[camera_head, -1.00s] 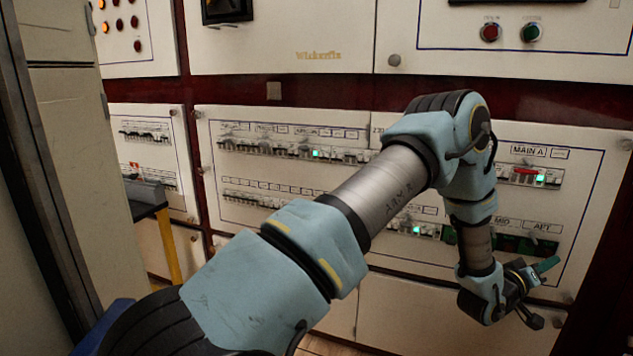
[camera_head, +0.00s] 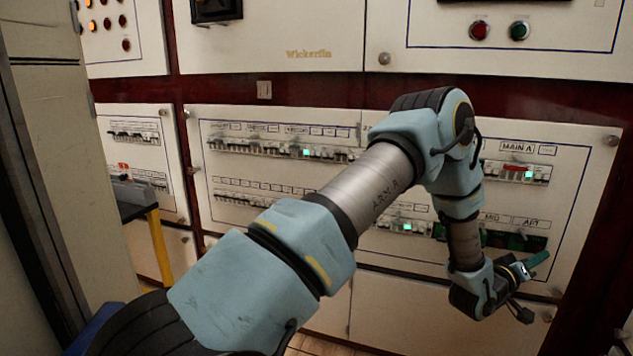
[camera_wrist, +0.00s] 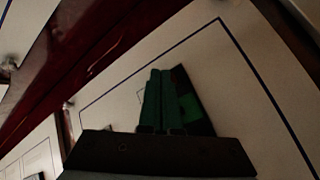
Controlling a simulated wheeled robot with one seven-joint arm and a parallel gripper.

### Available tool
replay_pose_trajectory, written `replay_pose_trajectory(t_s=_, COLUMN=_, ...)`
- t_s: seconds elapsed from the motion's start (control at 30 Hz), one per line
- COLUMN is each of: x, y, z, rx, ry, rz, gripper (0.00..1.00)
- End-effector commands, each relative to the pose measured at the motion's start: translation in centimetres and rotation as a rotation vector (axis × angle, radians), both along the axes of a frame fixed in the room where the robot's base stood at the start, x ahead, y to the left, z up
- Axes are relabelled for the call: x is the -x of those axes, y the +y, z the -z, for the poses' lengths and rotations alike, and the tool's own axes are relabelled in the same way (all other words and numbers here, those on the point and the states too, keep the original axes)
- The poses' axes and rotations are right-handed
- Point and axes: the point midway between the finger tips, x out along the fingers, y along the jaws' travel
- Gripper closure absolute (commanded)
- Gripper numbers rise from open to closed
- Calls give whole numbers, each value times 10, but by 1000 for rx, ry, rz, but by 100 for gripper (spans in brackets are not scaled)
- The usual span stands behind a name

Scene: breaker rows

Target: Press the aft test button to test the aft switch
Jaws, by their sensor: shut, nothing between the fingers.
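The aft switch is a dark green block (camera_head: 527,242) under the AFT label (camera_head: 531,222) at the lower right of the right-hand breaker panel. In the wrist view a dark block with a brighter green patch (camera_wrist: 191,106) shows just right of my fingers; it looks like this switch. My gripper (camera_head: 541,257) is shut and empty, its green fingers in front of the panel just below the aft switch. In the wrist view my gripper (camera_wrist: 160,72) points at the panel, fingers together. I cannot make out the test button or tell whether the fingertips touch anything.
The MAIN A breaker (camera_head: 518,172) with a lit green light is above. My arm hides the middle of the panel. A red button (camera_head: 479,31) and a green button (camera_head: 519,30) sit on the upper cabinet. A yellow post (camera_head: 160,248) stands at left.

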Motion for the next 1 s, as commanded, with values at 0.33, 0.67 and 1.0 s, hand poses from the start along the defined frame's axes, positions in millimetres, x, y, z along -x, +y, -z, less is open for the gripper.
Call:
replay_pose_trajectory(t_s=0.33, x=6, y=2, z=0, rx=-2, ry=2, rz=1, gripper=100)
replay_pose_trajectory(t_s=0.67, x=36, y=13, z=0, rx=-2, ry=1, rz=2, gripper=100)
replay_pose_trajectory(t_s=1.0, x=56, y=22, z=0, rx=-2, ry=0, rz=0, gripper=100)
